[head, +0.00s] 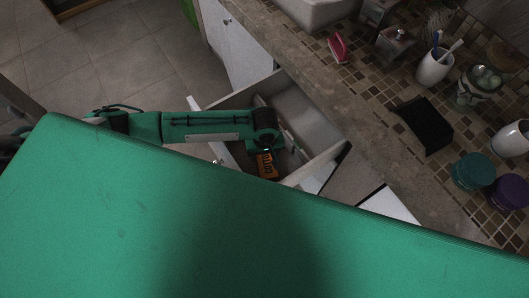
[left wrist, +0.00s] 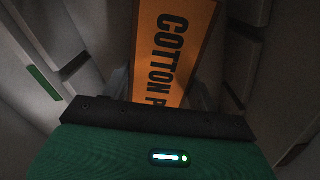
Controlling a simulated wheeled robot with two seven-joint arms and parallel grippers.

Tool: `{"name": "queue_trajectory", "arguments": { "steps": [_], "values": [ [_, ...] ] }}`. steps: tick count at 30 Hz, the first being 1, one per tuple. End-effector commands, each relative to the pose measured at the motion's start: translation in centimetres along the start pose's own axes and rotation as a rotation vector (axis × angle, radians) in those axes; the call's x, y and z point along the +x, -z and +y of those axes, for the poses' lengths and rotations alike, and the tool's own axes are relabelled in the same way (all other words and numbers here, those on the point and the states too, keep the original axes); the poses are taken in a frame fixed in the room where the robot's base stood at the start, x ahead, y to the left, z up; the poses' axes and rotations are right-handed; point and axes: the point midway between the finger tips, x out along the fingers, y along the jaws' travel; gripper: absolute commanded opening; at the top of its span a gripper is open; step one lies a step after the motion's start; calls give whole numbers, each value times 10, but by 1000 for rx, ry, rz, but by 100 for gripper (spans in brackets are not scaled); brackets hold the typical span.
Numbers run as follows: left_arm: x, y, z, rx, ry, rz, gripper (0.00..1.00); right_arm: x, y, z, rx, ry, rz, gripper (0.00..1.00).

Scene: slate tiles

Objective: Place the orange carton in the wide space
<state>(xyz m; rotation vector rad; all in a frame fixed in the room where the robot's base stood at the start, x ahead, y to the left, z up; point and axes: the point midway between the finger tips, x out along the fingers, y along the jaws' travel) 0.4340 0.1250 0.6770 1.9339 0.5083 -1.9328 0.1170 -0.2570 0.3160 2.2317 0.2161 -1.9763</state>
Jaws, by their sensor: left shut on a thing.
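The orange carton (head: 266,166) is at my left gripper (head: 265,152), inside the outline of the open drawer (head: 295,105). In the left wrist view the carton (left wrist: 175,50) fills the middle, with dark "COTTON" lettering on its face. The left gripper is shut on it; the fingers are mostly hidden behind the wrist housing. Grey drawer walls or dividers show on both sides of the carton. I cannot tell whether the carton touches the drawer floor. A pale bare part of the drawer lies beyond the gripper, up and right. My right gripper is not in view.
The tiled counter (head: 375,125) runs along the right, above the drawer. On it are a pink brush (head: 339,47), a black holder (head: 424,125), a white cup (head: 433,68) and teal and purple jars (head: 472,172). A white cabinet door (head: 232,45) is at the top.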

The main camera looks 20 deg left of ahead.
Motion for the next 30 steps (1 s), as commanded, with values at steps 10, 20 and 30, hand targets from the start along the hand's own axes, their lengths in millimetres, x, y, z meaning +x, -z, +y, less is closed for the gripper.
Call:
{"name": "queue_trajectory", "arguments": {
  "steps": [10,20,30],
  "values": [
    [2,0,0,-1,1,0,81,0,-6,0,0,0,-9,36],
    [-4,0,0,0,0,0,81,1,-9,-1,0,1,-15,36],
    [-69,1,0,-1,-3,1,81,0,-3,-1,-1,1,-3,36]
  ]
}}
